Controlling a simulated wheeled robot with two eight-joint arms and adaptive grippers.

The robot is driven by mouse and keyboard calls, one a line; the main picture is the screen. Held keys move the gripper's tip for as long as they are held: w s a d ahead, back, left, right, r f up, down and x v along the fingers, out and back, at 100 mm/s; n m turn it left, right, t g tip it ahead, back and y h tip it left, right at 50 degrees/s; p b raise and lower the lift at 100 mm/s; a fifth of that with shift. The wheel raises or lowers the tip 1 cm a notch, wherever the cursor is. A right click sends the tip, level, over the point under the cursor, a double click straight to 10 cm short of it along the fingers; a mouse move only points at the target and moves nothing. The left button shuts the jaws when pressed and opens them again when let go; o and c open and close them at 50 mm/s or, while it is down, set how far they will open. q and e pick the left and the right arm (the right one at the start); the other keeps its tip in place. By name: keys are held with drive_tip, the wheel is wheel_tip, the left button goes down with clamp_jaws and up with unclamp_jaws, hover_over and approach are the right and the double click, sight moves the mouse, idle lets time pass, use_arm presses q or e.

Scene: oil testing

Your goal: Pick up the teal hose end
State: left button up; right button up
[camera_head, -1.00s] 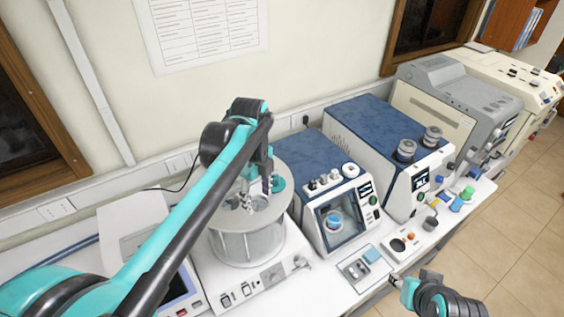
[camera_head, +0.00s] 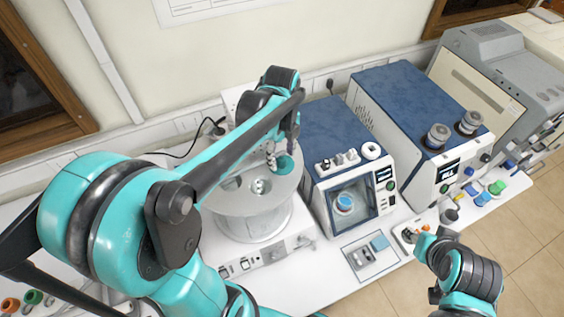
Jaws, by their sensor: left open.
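A small teal round piece (camera_head: 285,168), perhaps the hose end, shows on the top of the clear cylindrical bath (camera_head: 250,220), near its back right rim. My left gripper (camera_head: 277,152) is open and points down right at this piece, partly covering it. I cannot tell whether the fingers touch it. No length of hose shows clearly. My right gripper (camera_head: 418,240) is at the bench's front edge, near a small panel with orange knobs; its fingers are too small to read.
A blue-topped instrument with a window (camera_head: 345,195) stands just right of the bath. A larger blue-topped instrument (camera_head: 415,115) and a grey one (camera_head: 495,75) stand farther right. Small coloured parts (camera_head: 490,188) lie at the bench's front right. A tray (camera_head: 370,255) lies in front.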

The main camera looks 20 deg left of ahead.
use_arm(q)
drive_tip(key=shift+f, duration=0.6)
drive_tip(key=shift+s+r, duration=0.1)
drive_tip(key=shift+s, duration=0.1)
drive_tip(key=shift+w, duration=0.1)
clamp_jaws()
drive_tip(key=shift+r, duration=0.1)
